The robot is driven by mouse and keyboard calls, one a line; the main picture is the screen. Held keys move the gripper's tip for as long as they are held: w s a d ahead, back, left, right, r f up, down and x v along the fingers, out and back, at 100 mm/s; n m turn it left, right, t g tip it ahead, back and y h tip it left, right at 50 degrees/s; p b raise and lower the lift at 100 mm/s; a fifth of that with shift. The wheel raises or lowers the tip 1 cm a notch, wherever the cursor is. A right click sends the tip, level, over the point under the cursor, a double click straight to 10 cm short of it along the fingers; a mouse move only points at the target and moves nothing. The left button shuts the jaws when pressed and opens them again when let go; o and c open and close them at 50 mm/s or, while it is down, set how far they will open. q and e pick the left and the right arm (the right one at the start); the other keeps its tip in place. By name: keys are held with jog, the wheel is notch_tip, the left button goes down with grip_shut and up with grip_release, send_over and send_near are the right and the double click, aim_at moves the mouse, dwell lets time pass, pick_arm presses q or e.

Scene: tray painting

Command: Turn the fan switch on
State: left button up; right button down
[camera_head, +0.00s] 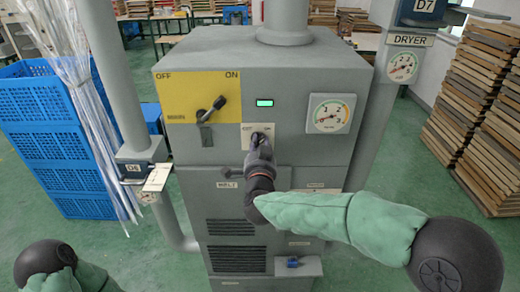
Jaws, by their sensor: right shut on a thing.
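The grey machine (300,75) stands in the middle. On its front is a small white switch plate (246,130) with small lettering, too small to read surely. My right gripper (259,137) is at this plate, shut on the small switch there. The gripper hides most of the switch, so its setting cannot be told. Above left, a yellow panel (180,90) reads OFF at left and ON at right. Its black lever (216,105) tilts up toward the ON side. A small display (265,103) is lit green. My left gripper is not in view; only part of my left arm shows at bottom left.
A round gauge (331,113) sits right of the switch plate. Blue crates (50,130), a clear plastic curtain (85,90) and a grey post (118,75) stand at left. Wooden trays (470,95) are stacked at right. Green floor is bare beside the machine.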

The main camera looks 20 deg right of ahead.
dwell(0.4)
jog(key=c, duration=1)
grip_release()
jog(key=shift+c, duration=0.2)
jog(key=v, duration=1.2)
